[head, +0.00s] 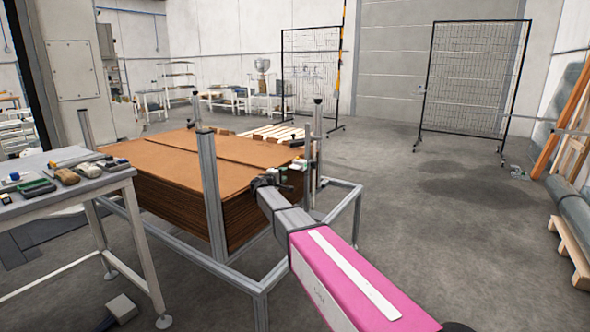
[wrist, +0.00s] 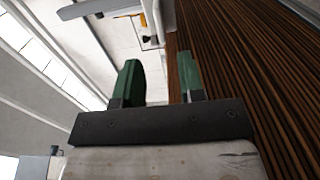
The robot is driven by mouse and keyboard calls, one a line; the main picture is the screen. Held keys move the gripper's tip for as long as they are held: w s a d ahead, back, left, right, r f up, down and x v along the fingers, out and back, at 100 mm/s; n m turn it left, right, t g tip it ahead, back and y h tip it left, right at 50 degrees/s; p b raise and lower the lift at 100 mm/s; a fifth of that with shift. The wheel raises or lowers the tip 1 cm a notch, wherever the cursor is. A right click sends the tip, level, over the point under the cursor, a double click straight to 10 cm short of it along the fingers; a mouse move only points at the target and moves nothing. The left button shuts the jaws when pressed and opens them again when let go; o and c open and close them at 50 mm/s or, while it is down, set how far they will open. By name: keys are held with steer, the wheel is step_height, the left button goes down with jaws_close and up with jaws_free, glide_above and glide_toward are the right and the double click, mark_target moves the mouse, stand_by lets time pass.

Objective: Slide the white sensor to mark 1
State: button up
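My gripper (wrist: 159,72) shows its two green fingers apart in the wrist view, with nothing between them. In the head view its dark end (head: 270,183) is beside the front right corner of the brown cardboard stack, close to the slim metal posts (head: 306,160). Small pale and dark fittings sit on these posts, and one whitish fitting (head: 297,143) may be the white sensor; it is too small to be sure. In the wrist view a dark and orange fitting (wrist: 147,24) is beyond the fingertips, apart from them. I cannot make out mark 1.
The cardboard stack (head: 180,160) stands inside a grey metal frame (head: 213,195) with upright posts. A workbench (head: 70,195) with small tools is at the left. Wire mesh panels (head: 470,80) stand at the back.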

mark_target(293, 168)
steer(key=x, duration=1)
steer(key=shift+w+d, duration=0.25)
jaws_close()
